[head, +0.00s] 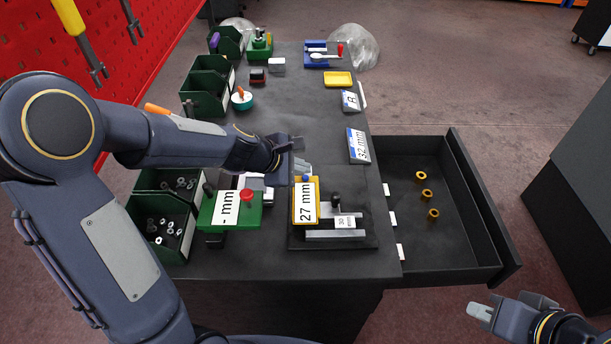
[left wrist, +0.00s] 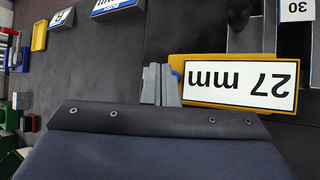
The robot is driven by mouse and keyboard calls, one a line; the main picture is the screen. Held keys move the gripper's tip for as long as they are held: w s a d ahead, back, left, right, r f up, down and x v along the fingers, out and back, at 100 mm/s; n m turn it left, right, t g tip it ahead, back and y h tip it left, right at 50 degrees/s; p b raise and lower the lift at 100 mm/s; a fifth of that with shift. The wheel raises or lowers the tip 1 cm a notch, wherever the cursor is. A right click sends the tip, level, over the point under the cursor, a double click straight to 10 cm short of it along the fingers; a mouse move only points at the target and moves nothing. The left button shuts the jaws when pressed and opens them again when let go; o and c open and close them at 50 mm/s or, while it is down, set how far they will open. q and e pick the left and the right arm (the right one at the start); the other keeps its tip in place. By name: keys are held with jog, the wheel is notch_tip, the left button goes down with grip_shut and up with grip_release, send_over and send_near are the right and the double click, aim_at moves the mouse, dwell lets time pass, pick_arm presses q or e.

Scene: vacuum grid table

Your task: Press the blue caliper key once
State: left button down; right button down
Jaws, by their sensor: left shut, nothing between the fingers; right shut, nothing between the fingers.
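The yellow caliper display (head: 305,203) reads "27 mm" and lies on a dark base plate (head: 365,238) with grey bars. The blue key (head: 306,178) is a small knob at the display's far end, partly hidden by my left gripper. The display (left wrist: 232,62) and a sliver of the blue key (left wrist: 175,73) show in the left wrist view. My left gripper (head: 303,167) is shut and empty, with its tips right by the blue key; I cannot tell whether they touch. My right gripper (head: 478,311) is shut and empty, right of the table front.
A green "- mm" gauge (head: 225,209) with a red knob stands left of the caliper. Green bins (head: 170,195) line the left edge. An open drawer (head: 455,240) holds 3 brass rings (head: 427,194). A "32 mm" sign (head: 358,146) stands behind.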

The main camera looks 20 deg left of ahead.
aim_at(301, 181)
pick_arm(q)
jog(key=shift+f, duration=0.15)
dwell(0.5)
jog(key=shift+f+b, duration=0.3)
jog(key=shift+b, duration=0.15)
jog(key=shift+f+b, duration=0.35)
jog(key=shift+f, duration=0.05)
dwell(0.4)
jog(key=shift+r, duration=0.15)
jog(key=shift+r+p, duration=0.7)
jog(key=shift+p, duration=0.1)
notch_tip(301, 181, up, 5)
jog(key=p, duration=0.4)
jog(key=shift+p, duration=0.4)
